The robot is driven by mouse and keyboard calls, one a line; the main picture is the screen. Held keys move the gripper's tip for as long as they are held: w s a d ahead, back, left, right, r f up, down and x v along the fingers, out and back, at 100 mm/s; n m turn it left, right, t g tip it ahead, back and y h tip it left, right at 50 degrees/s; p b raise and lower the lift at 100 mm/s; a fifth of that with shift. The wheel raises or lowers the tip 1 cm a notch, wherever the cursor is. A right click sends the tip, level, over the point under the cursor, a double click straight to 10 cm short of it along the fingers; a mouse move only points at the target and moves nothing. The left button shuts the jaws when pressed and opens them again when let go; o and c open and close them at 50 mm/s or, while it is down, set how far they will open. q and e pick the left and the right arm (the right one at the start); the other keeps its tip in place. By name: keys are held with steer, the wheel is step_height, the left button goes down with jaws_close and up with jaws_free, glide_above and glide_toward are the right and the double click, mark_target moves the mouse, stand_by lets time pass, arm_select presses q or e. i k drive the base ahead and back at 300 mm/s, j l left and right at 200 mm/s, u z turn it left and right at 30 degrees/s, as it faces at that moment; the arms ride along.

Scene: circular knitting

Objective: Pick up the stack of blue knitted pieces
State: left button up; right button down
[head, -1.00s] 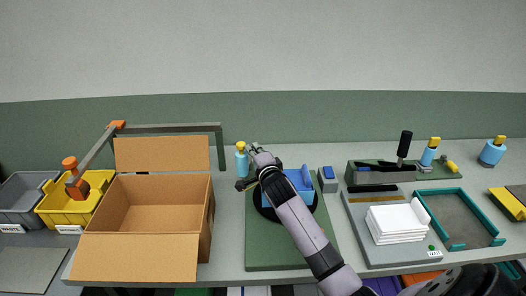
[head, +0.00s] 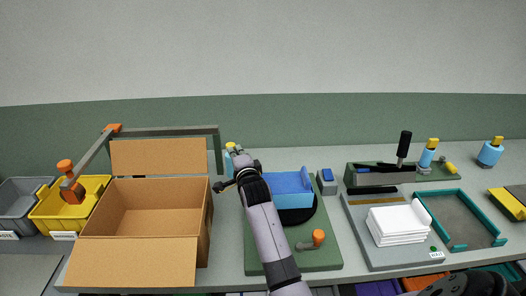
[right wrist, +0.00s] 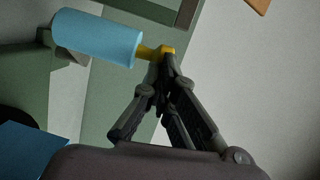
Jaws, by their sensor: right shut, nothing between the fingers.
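The stack of blue knitted pieces (head: 289,186) sits on a black round disc (head: 300,213) on the green base board (head: 262,256). One blue piece stands up at its right end. My right gripper (head: 232,170) is left of the stack, apart from it, by the light blue bottle. In the right wrist view its fingers (right wrist: 167,65) are closed together and empty, close to the bottle's yellow cap (right wrist: 155,52). A blue patch that looks like the stack (right wrist: 25,148) shows at that view's lower left. My forearm covers part of the green board.
An open cardboard box (head: 150,208) stands left of the board. An orange-knobbed handle (head: 314,240) stands on the board's right front. White folded sheets (head: 396,225) and a teal-rimmed tray (head: 486,245) lie to the right. The light blue bottle (right wrist: 97,38) is partly hidden in the head view.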

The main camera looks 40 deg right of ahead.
mark_target(294, 189)
steer(key=k+j, duration=0.25)
steer(key=k, duration=0.2)
steer(key=k+j, duration=0.2)
steer(key=k, duration=0.25)
